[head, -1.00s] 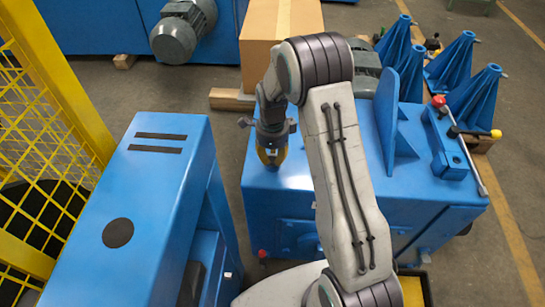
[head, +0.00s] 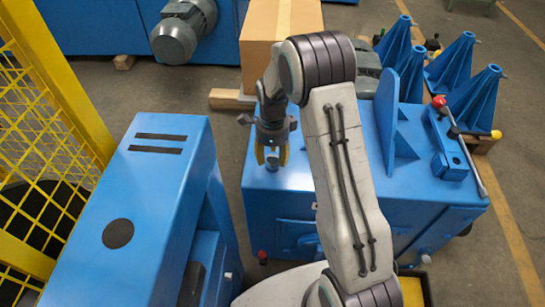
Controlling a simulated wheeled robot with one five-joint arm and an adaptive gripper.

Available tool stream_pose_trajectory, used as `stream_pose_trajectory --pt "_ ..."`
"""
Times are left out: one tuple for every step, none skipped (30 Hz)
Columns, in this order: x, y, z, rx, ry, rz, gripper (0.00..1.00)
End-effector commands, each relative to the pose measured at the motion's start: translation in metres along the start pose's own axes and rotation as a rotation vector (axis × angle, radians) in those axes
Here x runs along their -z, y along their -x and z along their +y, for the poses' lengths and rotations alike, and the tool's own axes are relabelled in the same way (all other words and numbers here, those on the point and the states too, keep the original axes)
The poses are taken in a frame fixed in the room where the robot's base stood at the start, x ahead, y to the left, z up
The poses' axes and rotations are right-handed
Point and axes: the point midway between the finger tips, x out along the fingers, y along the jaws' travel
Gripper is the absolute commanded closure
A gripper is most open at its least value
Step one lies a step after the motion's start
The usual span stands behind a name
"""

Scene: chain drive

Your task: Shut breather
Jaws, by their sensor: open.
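The breather appears to be the small dark blue cap (head: 272,163) on the top left part of the blue housing (head: 315,180). Its underside and details are too small to make out. My gripper (head: 271,156) points down over that cap, with its two yellow fingers apart, one on each side of it. The gripper is open and holds nothing. I cannot tell whether a finger touches the cap.
A blue upright plate (head: 388,110) and a block with a red-knobbed lever (head: 462,145) stand on the housing to the right. A cardboard box (head: 262,50) is behind. A blue cabinet (head: 150,200) and yellow fence (head: 50,100) are left.

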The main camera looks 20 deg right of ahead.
Motion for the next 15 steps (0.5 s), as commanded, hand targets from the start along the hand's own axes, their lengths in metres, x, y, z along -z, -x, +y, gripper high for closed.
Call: stream_pose_trajectory --pt "0.000 0.007 -0.001 0.003 0.000 -0.001 0.55" --pt "0.000 0.012 -0.001 0.004 0.000 -0.002 0.55" --pt "0.000 0.019 -0.001 0.005 0.000 -0.002 0.55" --pt "0.000 0.024 -0.001 0.004 0.000 -0.002 0.55" --pt "-0.001 0.029 -0.001 0.006 0.000 -0.002 0.55" --pt "-0.001 0.036 -0.001 0.006 0.000 -0.002 0.55" --pt "-0.001 0.042 -0.001 0.006 0.000 -0.003 0.55" --pt "0.000 0.047 -0.001 0.005 0.000 -0.002 0.55" --pt "-0.001 0.054 -0.001 0.005 0.000 -0.002 0.55" --pt "0.000 0.059 -0.001 0.005 0.000 -0.002 0.55" --pt "-0.001 0.064 -0.001 0.006 0.000 -0.002 0.55" --pt "-0.001 0.070 -0.001 0.005 0.000 -0.002 0.55" --pt "-0.001 0.074 -0.001 0.005 0.000 -0.002 0.55" --pt "0.000 0.078 -0.001 0.004 0.000 -0.002 0.55" --pt "0.000 0.084 -0.001 0.005 0.000 -0.002 0.55"
